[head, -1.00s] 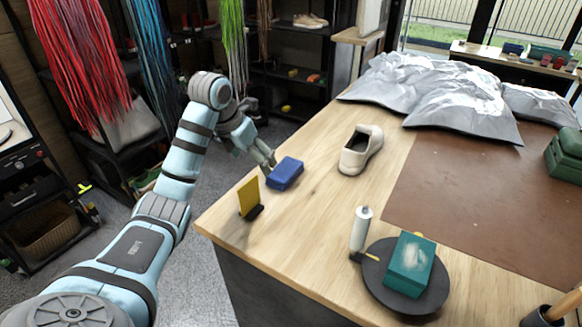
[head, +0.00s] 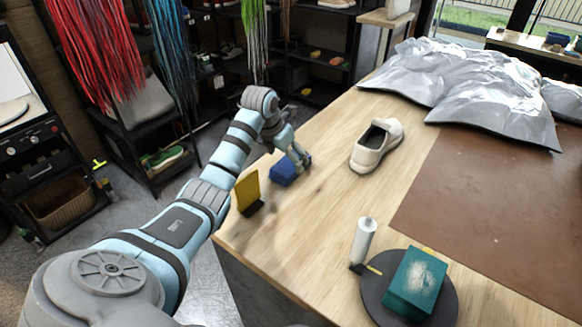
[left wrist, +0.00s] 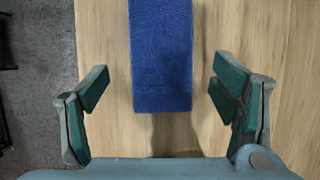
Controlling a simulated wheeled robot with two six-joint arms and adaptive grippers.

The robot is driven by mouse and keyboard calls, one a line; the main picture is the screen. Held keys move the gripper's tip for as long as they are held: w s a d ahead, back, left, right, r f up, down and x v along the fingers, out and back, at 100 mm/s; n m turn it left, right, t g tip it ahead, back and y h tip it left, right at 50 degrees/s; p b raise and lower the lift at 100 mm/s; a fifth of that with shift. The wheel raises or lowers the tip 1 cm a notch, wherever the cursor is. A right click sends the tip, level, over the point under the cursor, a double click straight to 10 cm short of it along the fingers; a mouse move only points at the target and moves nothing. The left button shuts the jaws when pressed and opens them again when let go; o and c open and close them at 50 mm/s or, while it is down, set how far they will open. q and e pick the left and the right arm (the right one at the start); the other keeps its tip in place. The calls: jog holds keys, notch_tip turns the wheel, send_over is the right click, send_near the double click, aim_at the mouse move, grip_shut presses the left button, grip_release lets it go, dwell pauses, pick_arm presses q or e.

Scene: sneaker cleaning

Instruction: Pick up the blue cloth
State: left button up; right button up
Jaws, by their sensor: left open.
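The blue cloth (head: 284,172) is a folded block lying on the wooden table near its left edge. In the left wrist view the blue cloth (left wrist: 162,58) runs from the top edge down to the middle, between the lines of the two fingers. My left gripper (head: 300,160) is over the cloth and partly hides it in the head view. In the left wrist view my left gripper (left wrist: 160,95) is open, with a finger on each side of the cloth and clear wood between. My right gripper is out of view.
A yellow card in a black stand (head: 248,190) is close in front of the cloth. A white shoe (head: 377,146) stands to the right.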

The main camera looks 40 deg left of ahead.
aim_at(290, 163)
pick_arm(q)
jog(key=x, duration=0.3)
jog(key=shift+w+f, duration=0.15)
jog(key=shift+w, duration=0.1)
jog(key=shift+s, duration=0.1)
jog(key=shift+c, duration=0.6)
jog(key=c, duration=1.2)
notch_tip(290, 163, up, 20)
jog(key=shift+r+p, duration=0.15)
jog(key=shift+p, duration=0.8)
jog(key=o, duration=0.6)
jog(key=c, duration=0.4)
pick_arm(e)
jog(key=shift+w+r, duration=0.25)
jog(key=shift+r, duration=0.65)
